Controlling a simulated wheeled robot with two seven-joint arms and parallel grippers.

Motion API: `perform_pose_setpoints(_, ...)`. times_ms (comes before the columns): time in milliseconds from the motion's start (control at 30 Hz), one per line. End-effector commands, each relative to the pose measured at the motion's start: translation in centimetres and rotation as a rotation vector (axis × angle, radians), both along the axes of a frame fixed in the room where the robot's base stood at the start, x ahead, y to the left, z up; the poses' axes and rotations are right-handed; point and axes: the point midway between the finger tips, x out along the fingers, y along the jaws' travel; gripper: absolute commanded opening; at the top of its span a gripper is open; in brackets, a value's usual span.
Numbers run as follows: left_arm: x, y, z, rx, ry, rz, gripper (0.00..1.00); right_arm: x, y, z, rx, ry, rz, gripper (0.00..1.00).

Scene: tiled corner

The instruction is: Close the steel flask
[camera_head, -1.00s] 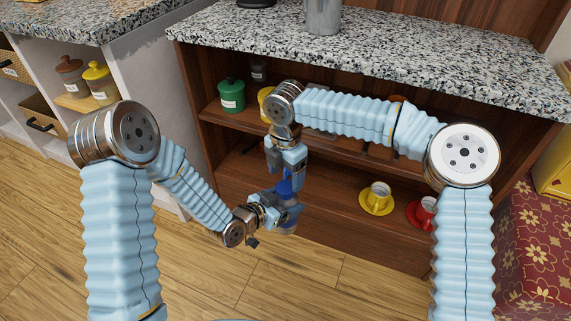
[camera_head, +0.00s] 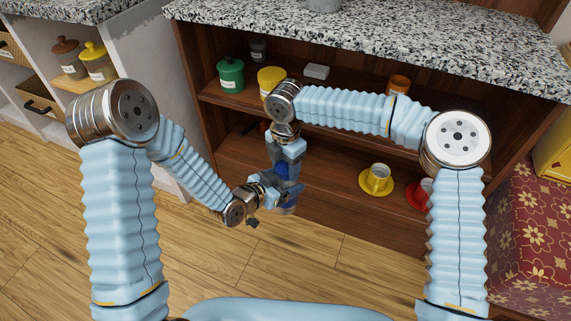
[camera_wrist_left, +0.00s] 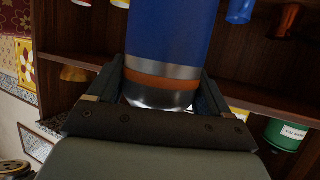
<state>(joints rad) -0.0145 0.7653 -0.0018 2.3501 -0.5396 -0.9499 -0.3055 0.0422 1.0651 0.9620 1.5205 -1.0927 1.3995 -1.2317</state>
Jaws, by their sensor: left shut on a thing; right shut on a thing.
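The steel flask (camera_wrist_left: 168,35) has a blue body, an orange band and a bare steel bottom end in the left wrist view. My left gripper (camera_wrist_left: 160,92) is shut around it near that band, one finger on each side. In the head view the flask's bottom (camera_head: 288,210) shows just below my left gripper (camera_head: 278,192). My right gripper (camera_head: 288,160) is directly above, pointing down and shut on a blue piece at the top, apparently the lid (camera_head: 283,170). The fingers hide the join, so I cannot tell whether lid and flask touch.
A wooden shelf unit with a speckled counter (camera_head: 400,50) stands behind. It holds a green jar (camera_head: 230,76), a yellow jar (camera_head: 268,78), an orange cup (camera_head: 398,86), and a white cup (camera_head: 379,171) on a yellow saucer (camera_head: 364,185). The wooden floor (camera_head: 240,270) in front is clear.

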Motion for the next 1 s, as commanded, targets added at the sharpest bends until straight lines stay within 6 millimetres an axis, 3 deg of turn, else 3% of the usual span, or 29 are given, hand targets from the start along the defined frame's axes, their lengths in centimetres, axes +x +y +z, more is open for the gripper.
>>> perform_pose_setpoints(167, 0.03, -0.07, 0.14, -0.002, -0.003, -0.001, 0.0, 0.01, -0.01, 0.06, -0.001, -0.001, -0.023, 0.17)
perform_pose_setpoints(400, 0.03, -0.08, 0.14, -0.001, -0.004, -0.002, 0.0, -0.02, 0.04, 0.11, -0.003, -0.003, -0.449, 0.17)
perform_pose_setpoints(500, 0.03, -0.09, 0.13, -0.001, -0.004, -0.002, 0.0, 0.01, 0.01, 0.08, -0.001, -0.002, -0.551, 0.17)
perform_pose_setpoints(767, 0.0, -0.09, 0.13, -0.001, -0.003, -0.003, 0.0, 0.03, 0.0, 0.04, 0.0, -0.001, -0.567, 0.17)
perform_pose_setpoints(800, 0.01, -0.1, 0.13, -0.001, -0.003, -0.003, 0.0, 0.03, 0.0, 0.04, 0.0, -0.001, -0.566, 0.58)
perform_pose_setpoints(933, 0.01, -0.09, 0.13, -0.001, -0.003, -0.002, 0.0, 0.02, -0.01, 0.03, 0.0, -0.001, -0.565, 0.78)
perform_pose_setpoints(1000, 0.03, -0.07, 0.13, -0.002, -0.003, -0.001, 0.0, 0.02, -0.01, 0.03, -0.001, 0.0, -0.565, 0.79)
